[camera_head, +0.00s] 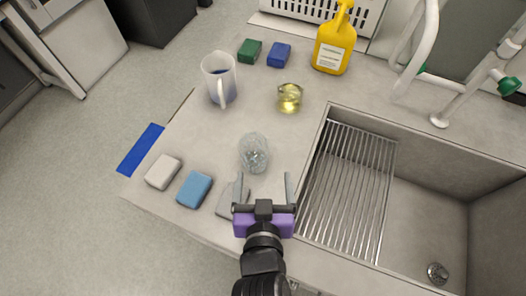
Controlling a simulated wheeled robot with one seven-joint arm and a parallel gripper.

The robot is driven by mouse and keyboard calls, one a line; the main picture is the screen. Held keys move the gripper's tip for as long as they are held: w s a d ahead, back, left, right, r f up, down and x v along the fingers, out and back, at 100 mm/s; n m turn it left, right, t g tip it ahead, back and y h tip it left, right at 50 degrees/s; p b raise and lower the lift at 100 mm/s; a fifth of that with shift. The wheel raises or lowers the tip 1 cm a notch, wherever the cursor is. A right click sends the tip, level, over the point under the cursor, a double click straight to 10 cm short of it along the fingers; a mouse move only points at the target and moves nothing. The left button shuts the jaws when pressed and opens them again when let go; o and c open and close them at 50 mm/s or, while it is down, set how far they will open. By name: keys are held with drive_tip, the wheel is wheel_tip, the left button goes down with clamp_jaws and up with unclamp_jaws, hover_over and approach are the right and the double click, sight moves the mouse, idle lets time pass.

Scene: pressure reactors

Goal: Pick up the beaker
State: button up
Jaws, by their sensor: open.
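A clear glass vessel (254,152), which looks like a beaker, stands on the grey counter (185,130). A small glass vessel with yellow liquid (289,98) stands farther back, and a pitcher (218,78) with a handle stands at the back left. I cannot tell for certain which is the beaker. My gripper (264,188) is open, with a purple body and two grey fingers. It is just in front of the clear vessel, its fingers spread wider than the vessel. Nothing shows between the fingertips. Its height above the counter is hard to tell.
Sponge-like blocks in white (163,172), light blue (195,189) and grey (229,201) lie along the front edge; the grey one is partly hidden. Green (249,50) and blue (279,54) blocks and a yellow bottle (334,42) stand behind. A sink (415,215) with a rack (348,190) is right.

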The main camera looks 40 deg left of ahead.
sight(255, 146)
drive_tip(key=shift+w+a+r, duration=0.1)
drive_tip(key=shift+a+r, duration=0.1)
drive_tip(key=shift+a, duration=0.35)
drive_tip(key=shift+a+r, duration=0.15)
drive_tip(key=shift+a, duration=0.4)
drive_tip(key=shift+s+a+p+x, duration=0.1)
drive_tip(key=shift+p+x, duration=0.2)
drive_tip(key=shift+x, duration=1.6)
drive_tip(key=shift+s+a+p+x, duration=0.15)
drive_tip(key=shift+p+x, duration=0.15)
drive_tip(key=shift+x, duration=1.6)
drive_tip(key=shift+f, duration=0.1)
drive_tip(key=c, duration=1.7)
wheel_tip(255, 146, up, 20)
drive_tip(key=shift+r, duration=0.1)
